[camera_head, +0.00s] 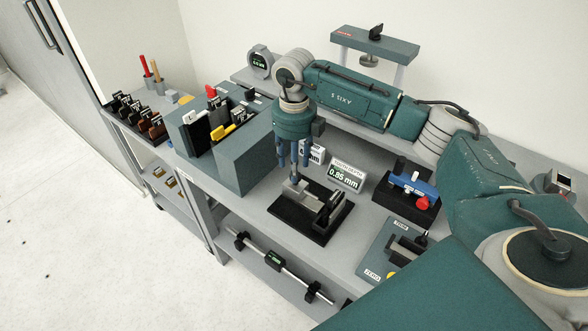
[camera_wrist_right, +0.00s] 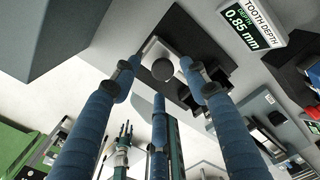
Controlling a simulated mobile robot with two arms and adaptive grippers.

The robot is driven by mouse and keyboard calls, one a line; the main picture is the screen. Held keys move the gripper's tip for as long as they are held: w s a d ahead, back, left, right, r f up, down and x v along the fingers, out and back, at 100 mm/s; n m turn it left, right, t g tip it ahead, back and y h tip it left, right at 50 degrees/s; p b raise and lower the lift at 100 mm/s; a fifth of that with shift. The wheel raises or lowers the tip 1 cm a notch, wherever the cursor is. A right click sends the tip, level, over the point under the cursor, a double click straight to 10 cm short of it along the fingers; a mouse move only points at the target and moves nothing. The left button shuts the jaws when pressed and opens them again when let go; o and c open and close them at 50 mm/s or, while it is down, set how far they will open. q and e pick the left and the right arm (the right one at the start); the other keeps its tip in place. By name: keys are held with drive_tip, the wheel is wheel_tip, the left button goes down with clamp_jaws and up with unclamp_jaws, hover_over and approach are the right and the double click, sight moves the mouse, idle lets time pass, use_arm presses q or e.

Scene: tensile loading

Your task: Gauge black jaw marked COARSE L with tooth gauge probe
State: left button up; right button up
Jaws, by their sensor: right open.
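My right gripper (camera_head: 293,164) points straight down above the tooth gauge (camera_head: 310,207), a grey fixture on a black base on the bench. Its blue fingers (camera_wrist_right: 160,78) are spread apart in the right wrist view. A round dark knob (camera_wrist_right: 163,69) on a pale block shows between and beyond the fingertips, with nothing visibly gripped. The tooth depth display (camera_head: 345,176) reads 0.85 mm and also shows in the right wrist view (camera_wrist_right: 252,23). I cannot read any COARSE L mark, so I cannot tell which jaw it is. My left gripper is not in view.
A rack of black and orange jaws (camera_head: 138,118) stands at the far left. A teal box (camera_head: 245,155) stands close left of the gauge. A blue and red device (camera_head: 412,184) sits to the right. A bar with clamps (camera_head: 275,258) lies on the lower shelf.

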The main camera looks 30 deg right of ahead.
wheel_tip(320, 180, up, 9)
idle(0.3)
drive_tip(key=shift+a, duration=0.1)
